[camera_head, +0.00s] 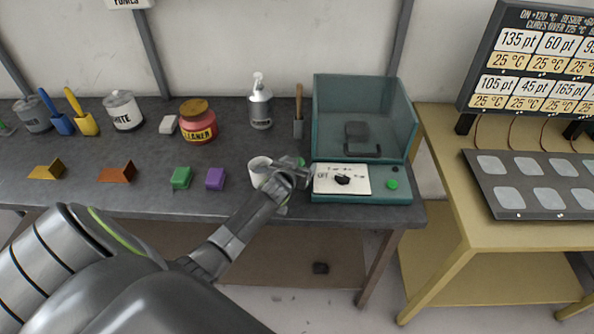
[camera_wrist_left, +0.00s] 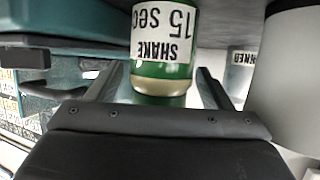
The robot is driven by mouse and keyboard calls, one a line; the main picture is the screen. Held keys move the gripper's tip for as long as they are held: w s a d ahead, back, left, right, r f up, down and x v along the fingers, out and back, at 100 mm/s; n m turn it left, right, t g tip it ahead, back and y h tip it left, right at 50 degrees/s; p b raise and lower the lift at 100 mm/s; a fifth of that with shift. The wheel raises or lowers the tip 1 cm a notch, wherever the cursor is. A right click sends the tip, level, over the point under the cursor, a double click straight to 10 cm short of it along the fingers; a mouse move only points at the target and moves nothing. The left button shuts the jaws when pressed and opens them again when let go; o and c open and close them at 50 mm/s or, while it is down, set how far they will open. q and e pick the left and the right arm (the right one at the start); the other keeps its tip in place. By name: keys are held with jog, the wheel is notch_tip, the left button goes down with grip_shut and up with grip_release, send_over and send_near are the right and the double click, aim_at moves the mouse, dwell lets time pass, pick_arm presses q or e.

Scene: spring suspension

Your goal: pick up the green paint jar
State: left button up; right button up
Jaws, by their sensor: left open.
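The green paint jar (camera_wrist_left: 160,71) shows in the left wrist view, upside down in the picture, with a white label reading "SHAKE 15 sec". My left gripper (camera_wrist_left: 157,92) is open, with one finger on each side of the jar's near end. I cannot tell whether either finger touches it. In the head view my left gripper (camera_head: 290,172) is at the table's front edge, between a white mug and the teal machine, and hides most of the jar. My right gripper is not in view.
The white mug (camera_head: 259,170) stands close on the left, and the teal machine (camera_head: 361,197) with its dial panel close on the right. Green (camera_head: 181,178) and purple (camera_head: 215,179) blocks lie further left.

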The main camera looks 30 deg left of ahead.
pick_arm(q)
jog(key=shift+w, duration=0.2)
jog(key=c, duration=1.2)
